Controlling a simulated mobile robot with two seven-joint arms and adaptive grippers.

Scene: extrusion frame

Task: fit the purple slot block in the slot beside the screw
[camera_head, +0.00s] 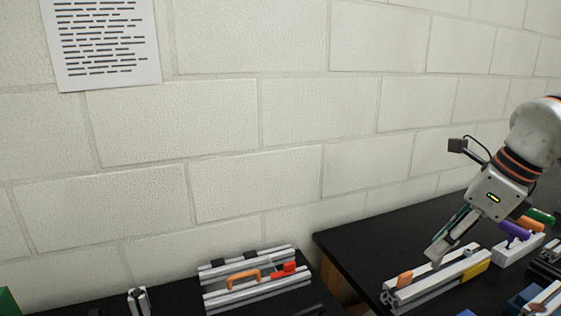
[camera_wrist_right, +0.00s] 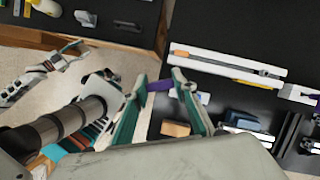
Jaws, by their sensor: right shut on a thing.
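My right gripper (camera_head: 436,256) reaches down over the light grey slotted extrusion (camera_head: 425,289) on the right-hand black table. In the right wrist view its fingertips (camera_wrist_right: 160,87) are shut on a small purple block (camera_wrist_right: 159,85). The head view does not show this block clearly. The extrusion (camera_wrist_right: 215,61) lies beyond the fingers in the wrist view, with an orange piece (camera_wrist_right: 182,54) at one end and a yellow piece (camera_wrist_right: 258,85) near the other. I cannot pick out the screw. My left gripper (camera_wrist_right: 84,49) shows at upper left in the wrist view; its opening is unclear.
Another grey block with a purple handle (camera_head: 515,231) stands right of the extrusion. Green and orange pieces (camera_head: 540,215) sit behind it, blue ones (camera_head: 524,297) in front. The left table holds an extrusion assembly with orange and red handles (camera_head: 243,279). A gap separates the tables.

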